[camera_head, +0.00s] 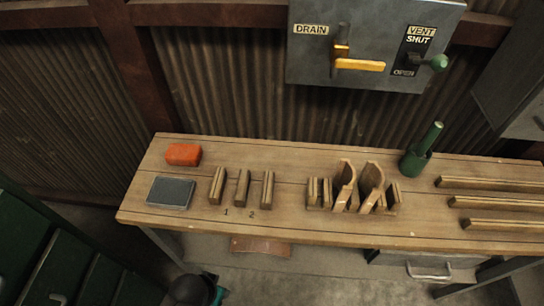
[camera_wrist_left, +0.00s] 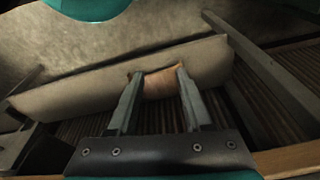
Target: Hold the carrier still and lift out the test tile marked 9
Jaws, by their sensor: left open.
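I cannot make out a carrier or a test tile marked 9 in either view. My left gripper (camera_wrist_left: 159,72) shows in the left wrist view with its two fingers apart and nothing held between them. A brownish patch shows beyond the fingertips, between them in the picture. In the head view only a dark, teal-edged part, probably of my left arm, shows at the bottom edge. My right gripper is in neither view.
The wooden bench (camera_head: 300,227) holds an orange block (camera_head: 183,154), grey pad (camera_head: 171,192), slotted wooden pieces (camera_head: 243,188) marked 1 and 2, a wooden rack (camera_head: 345,187), green cylinder (camera_head: 421,152) and rails (camera_head: 490,183). A wall panel (camera_head: 372,20) reads DRAIN and VENT.

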